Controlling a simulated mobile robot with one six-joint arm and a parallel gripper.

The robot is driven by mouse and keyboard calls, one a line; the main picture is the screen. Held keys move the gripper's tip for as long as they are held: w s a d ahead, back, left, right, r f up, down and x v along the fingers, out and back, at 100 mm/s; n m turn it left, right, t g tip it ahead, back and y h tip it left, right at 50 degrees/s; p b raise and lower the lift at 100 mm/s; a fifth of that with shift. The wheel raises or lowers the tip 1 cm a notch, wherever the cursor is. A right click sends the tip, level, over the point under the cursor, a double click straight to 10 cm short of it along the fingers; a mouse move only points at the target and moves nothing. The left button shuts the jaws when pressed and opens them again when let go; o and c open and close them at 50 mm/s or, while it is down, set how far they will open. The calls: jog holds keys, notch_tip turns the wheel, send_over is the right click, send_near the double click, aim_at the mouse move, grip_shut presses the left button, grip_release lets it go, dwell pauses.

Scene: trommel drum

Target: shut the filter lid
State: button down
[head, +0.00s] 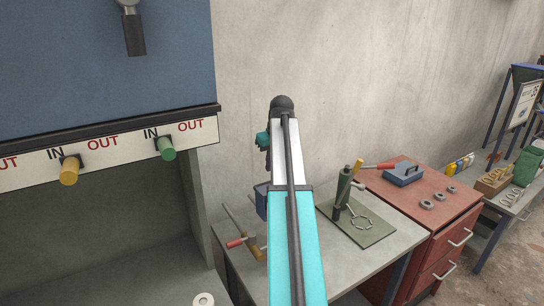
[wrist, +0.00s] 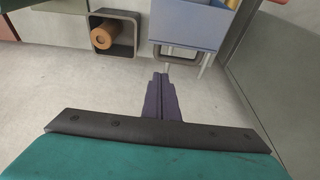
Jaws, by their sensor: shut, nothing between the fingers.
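I cannot surely pick out the filter lid in either view. In the wrist view, a dark-framed open box (wrist: 133,48) with a brown cylinder (wrist: 104,35) in it stands at the upper left; I cannot tell if it belongs to the filter. My gripper (wrist: 160,76) shows in the wrist view as dark fingers pressed together. It is shut and empty, and points at the pale floor, apart from the box. In the head view my arm reaches up the middle and hides the gripper.
In the head view, a white IN/OUT panel (head: 110,152) with yellow (head: 69,170) and green (head: 166,149) knobs is left. A grey bench (head: 375,255) and red cabinet (head: 440,210) stand right. In the wrist view, a blue-grey bin (wrist: 188,22) stands above the fingers.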

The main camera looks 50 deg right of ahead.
jog(key=s+f+p, duration=0.1)
jog(key=s+a+f+p, duration=0.1)
jog(key=s+f+p, duration=0.1)
jog(key=shift+f, duration=0.1)
dwell(0.6)
jog(key=shift+d, duration=0.25)
jog(key=shift+a, duration=0.2)
jog(key=shift+a, duration=0.15)
